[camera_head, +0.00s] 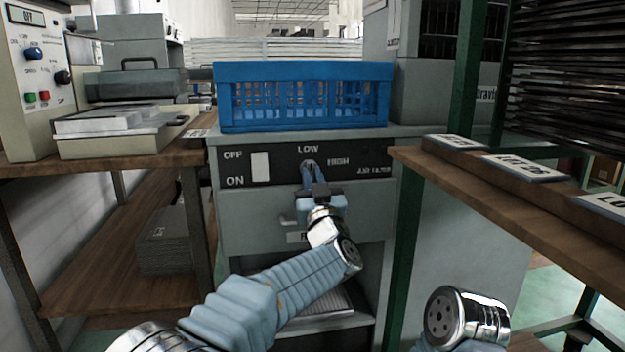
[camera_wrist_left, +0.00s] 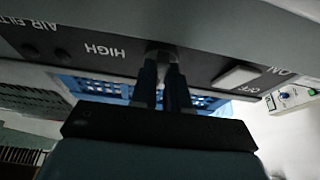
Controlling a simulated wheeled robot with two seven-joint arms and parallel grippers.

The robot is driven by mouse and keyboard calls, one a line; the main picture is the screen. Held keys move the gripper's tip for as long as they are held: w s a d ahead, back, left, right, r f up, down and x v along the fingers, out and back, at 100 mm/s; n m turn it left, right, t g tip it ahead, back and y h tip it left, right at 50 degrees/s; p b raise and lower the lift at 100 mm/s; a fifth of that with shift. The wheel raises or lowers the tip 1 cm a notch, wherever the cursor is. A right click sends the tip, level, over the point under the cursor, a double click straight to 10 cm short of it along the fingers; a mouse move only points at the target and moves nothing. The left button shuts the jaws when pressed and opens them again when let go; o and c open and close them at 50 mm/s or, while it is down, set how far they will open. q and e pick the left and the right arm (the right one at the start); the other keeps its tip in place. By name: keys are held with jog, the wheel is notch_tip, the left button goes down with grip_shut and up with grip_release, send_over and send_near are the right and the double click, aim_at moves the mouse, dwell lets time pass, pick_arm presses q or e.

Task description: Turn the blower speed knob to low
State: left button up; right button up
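The blower speed knob (camera_head: 308,163) is a small grey knob on the dark control panel (camera_head: 285,178), between the OFF label and the HIGH label, just under LOW. My left gripper (camera_head: 310,172) reaches it from the front. In the left wrist view, upside down, its two dark fingers (camera_wrist_left: 161,70) stand close together with the knob (camera_wrist_left: 160,54) between their tips; they appear shut on it. The fingers cover much of the knob, so where it points cannot be told. My right gripper is out of view; only part of my right arm shows at the lower right.
A white rocker switch (camera_head: 260,165) sits left of the knob. A blue crate (camera_head: 305,71) stands on top of the cabinet. A wooden shelf (camera_head: 180,158) is at left, and a wooden ledge with labels (camera_head: 490,195) and green posts is at right.

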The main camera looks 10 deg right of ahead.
pick_arm(q)
jog(key=o, duration=0.5)
jog(key=shift+c, duration=0.2)
jog(key=v, duration=1.4)
jog(key=shift+w+f, duration=0.1)
jog(key=shift+w, duration=0.05)
